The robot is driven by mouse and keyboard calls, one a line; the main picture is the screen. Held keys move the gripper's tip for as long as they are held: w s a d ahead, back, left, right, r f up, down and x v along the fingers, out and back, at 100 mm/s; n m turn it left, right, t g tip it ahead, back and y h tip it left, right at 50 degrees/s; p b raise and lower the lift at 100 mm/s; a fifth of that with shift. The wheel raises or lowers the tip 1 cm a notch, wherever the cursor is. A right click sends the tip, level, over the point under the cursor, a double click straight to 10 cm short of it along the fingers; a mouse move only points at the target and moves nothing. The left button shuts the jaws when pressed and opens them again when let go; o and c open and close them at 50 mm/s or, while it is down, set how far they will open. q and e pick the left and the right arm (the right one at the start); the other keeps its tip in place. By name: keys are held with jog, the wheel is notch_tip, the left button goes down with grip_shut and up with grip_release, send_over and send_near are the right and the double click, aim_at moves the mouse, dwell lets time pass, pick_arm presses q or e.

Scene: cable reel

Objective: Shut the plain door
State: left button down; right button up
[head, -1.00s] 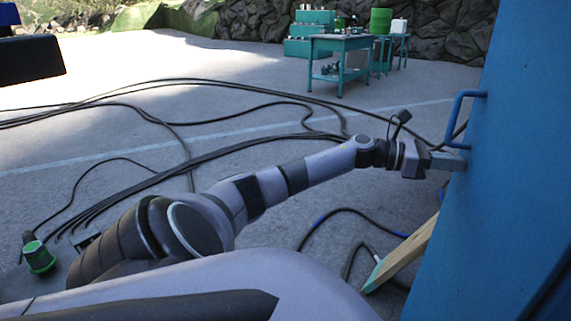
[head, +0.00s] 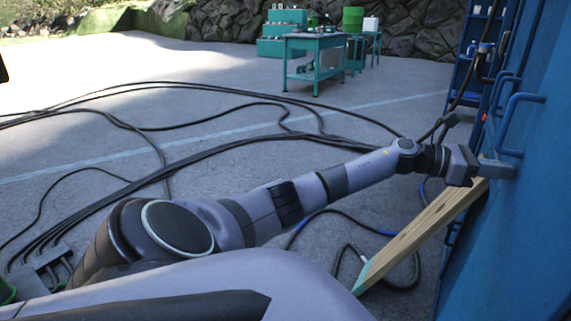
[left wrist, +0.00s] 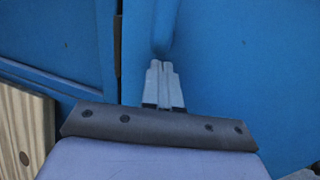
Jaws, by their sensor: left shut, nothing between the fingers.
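A blue door (head: 535,200) with a bare face fills the right side of the head view. It has a blue bar handle (head: 510,125). My left gripper (head: 506,169) is shut and empty at the door's face, just below the handle; whether it touches the door is unclear. In the left wrist view my shut fingers (left wrist: 164,84) point at a blue panel (left wrist: 225,75), with a blue bar (left wrist: 165,28) just beyond the tips. My right gripper is not in view.
Blue shelving (head: 462,75) shows behind the door edge. A wooden plank (head: 420,236) slants beneath my left wrist. Black cables (head: 200,152) lie across the floor. A teal workbench (head: 316,43) stands far back.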

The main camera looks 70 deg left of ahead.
pick_arm(q)
jog(key=shift+x, duration=1.1)
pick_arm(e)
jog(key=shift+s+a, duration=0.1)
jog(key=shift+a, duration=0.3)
pick_arm(q)
jog(key=shift+s+d+r, duration=0.1)
jog(key=shift+d, duration=0.15)
